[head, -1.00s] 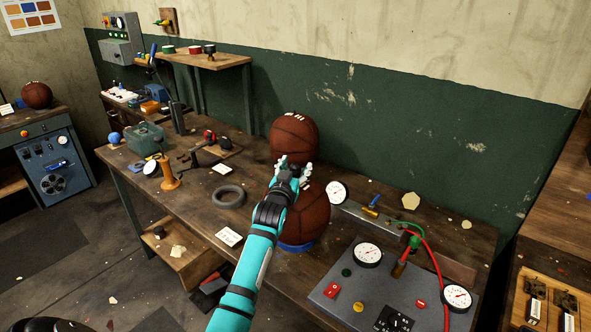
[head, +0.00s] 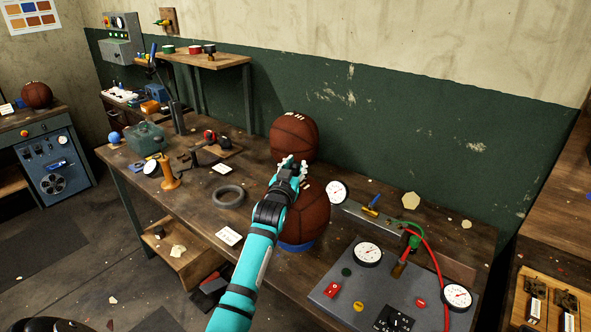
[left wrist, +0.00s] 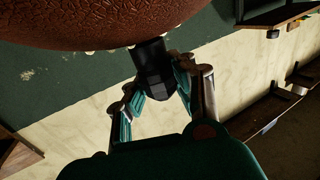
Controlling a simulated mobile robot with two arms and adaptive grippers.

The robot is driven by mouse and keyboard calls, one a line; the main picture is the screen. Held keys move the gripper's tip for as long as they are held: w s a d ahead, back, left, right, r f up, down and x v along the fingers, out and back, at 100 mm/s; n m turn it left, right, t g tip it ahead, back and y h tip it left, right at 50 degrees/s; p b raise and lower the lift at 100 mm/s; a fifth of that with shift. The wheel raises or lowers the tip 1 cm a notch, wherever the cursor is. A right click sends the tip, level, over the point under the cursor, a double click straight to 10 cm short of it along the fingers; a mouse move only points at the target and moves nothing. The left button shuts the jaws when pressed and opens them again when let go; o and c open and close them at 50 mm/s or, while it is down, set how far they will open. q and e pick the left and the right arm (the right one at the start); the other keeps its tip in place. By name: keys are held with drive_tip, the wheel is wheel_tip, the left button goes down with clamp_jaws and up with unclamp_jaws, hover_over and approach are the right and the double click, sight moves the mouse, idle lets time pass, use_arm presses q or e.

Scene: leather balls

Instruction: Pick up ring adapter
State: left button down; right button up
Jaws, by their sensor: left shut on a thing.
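My left gripper (head: 291,166) is at the two brown leather balls on the bench, in front of the gap between the rear ball (head: 294,137) and the front ball (head: 306,212). In the left wrist view its fingers (left wrist: 158,85) are shut on a stepped black piece (left wrist: 151,68), which I take to be the ring adapter. A ball (left wrist: 95,18) fills the top of that view, close to the piece; I cannot tell whether they touch. The head view does not show the held piece clearly. My right gripper is not in view.
The front ball sits on a blue ring stand (head: 297,247). A dark flat ring (head: 228,196) lies on the bench to the left. A grey gauge panel (head: 385,295) with a red hose stands at the right. The wooden bench (head: 185,211) has bare room around the flat ring.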

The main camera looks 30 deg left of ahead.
use_arm(q)
drive_tip(key=shift+r, duration=0.4)
wheel_tip(320, 180, up, 2)
drive_tip(key=shift+r+b, duration=0.15)
drive_tip(key=shift+b, duration=0.55)
drive_tip(key=s+r+b, duration=0.1)
drive_tip(key=s+b, duration=0.2)
drive_tip(key=s, duration=1.3)
drive_tip(key=shift+d+r, duration=0.25)
drive_tip(key=shift+r, duration=0.1)
